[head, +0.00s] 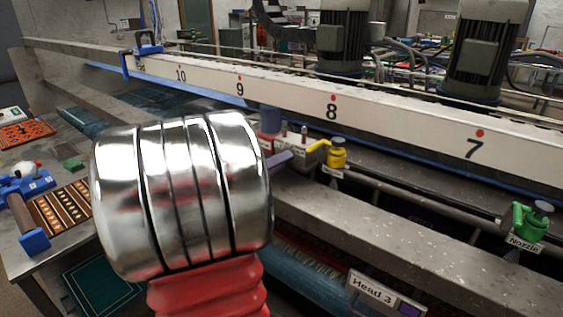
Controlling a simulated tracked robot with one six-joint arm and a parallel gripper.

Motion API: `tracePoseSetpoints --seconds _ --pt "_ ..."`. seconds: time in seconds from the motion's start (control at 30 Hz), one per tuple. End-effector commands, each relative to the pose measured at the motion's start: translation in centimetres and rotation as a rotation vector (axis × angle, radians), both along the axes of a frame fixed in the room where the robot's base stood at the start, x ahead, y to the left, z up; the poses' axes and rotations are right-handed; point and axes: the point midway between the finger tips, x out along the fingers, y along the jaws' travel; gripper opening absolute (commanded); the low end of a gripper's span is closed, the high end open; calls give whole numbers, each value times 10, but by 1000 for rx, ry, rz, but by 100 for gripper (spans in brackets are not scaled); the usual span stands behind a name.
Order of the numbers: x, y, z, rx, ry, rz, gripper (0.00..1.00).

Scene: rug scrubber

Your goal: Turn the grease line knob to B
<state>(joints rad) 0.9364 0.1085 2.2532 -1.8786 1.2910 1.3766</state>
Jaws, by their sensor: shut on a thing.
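No knob in the head view can be read as the grease line knob, and no B mark is legible. A purple bar-shaped piece (280,159) juts out at the right edge of my shiny metal arm link; what it belongs to is hidden. Just beyond it is a small grey fitting (304,153) with a yellow lever. A yellow valve (337,154) with a small tag stands right of that. My gripper is not visible; my arm link covers the area behind it, so its fingers and anything between them are hidden.
A white beam (400,118) numbered 10 to 7 crosses the view. A green valve (532,221) labelled Nozzle is at right. A grey rail (400,230) carries a Head 3 plate (371,292). A cluttered table (45,250) is at left. Large motors (343,40) stand behind.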

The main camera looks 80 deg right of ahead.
Motion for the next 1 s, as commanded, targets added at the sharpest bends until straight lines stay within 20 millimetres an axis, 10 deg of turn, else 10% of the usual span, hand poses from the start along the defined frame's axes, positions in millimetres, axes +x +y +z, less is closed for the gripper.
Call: tracePoseSetpoints --seconds 1.0 --pt "-2 1 -8 291 650 2 2"
